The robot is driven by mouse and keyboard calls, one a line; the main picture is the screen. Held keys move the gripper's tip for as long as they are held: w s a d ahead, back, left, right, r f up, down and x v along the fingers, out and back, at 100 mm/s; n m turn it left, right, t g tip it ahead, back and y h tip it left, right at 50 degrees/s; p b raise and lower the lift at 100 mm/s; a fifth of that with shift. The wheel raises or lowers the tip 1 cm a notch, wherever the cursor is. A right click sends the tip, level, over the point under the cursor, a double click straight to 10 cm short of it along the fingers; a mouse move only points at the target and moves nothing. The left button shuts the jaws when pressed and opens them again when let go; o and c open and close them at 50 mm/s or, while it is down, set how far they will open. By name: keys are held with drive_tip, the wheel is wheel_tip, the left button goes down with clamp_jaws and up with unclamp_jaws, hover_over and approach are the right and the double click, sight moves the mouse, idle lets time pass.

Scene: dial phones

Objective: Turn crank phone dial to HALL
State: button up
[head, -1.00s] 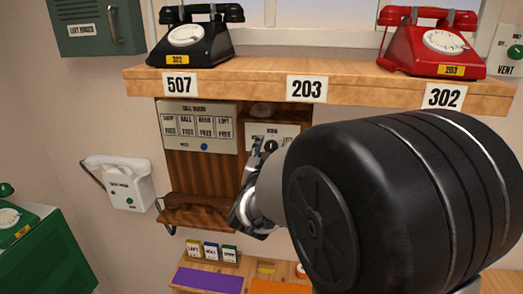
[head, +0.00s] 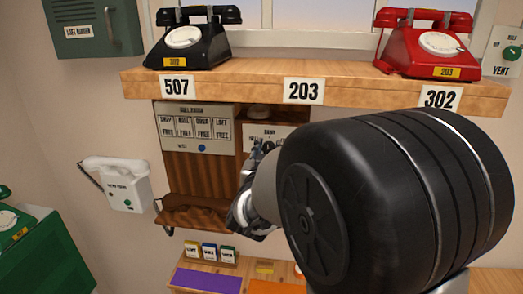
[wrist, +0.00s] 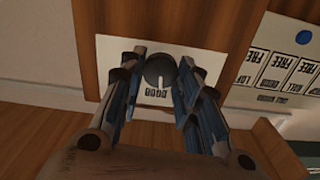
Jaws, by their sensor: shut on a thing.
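The crank phone (head: 190,170) is a wooden wall cabinet with a white panel (head: 256,132) on its right side. A round dark dial (wrist: 159,70) sits on that panel in the wrist view, which sees it upside down. Its pale pointer mark faces a small label (wrist: 157,93), too blurred to read surely. My gripper (head: 259,155) reaches up to the dial from below right. In the wrist view my gripper (wrist: 158,62) has one finger on each side of the dial and is shut on it. The arm hides the panel's lower part in the head view.
A wooden shelf (head: 230,87) above holds a black phone (head: 190,42) and a red phone (head: 425,45). A call board (head: 197,128) is left of the dial. A white wall phone (head: 120,183) and a green cabinet (head: 45,262) stand left. Small coloured boxes (head: 209,251) sit below.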

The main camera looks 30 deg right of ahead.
drive_tip(key=n+p, duration=0.2)
drive_tip(key=n, duration=0.3)
drive_tip(key=n+p, duration=0.2)
drive_tip(key=n, duration=0.3)
drive_tip(key=shift+a+f+n, duration=0.1)
drive_tip(key=shift+n, duration=0.2)
idle(0.4)
drive_tip(key=o, duration=1.1)
drive_tip(key=shift+c, duration=0.2)
drive_tip(key=v, duration=0.7)
drive_tip(key=shift+s+a, duration=0.15)
drive_tip(key=shift+s, duration=0.05)
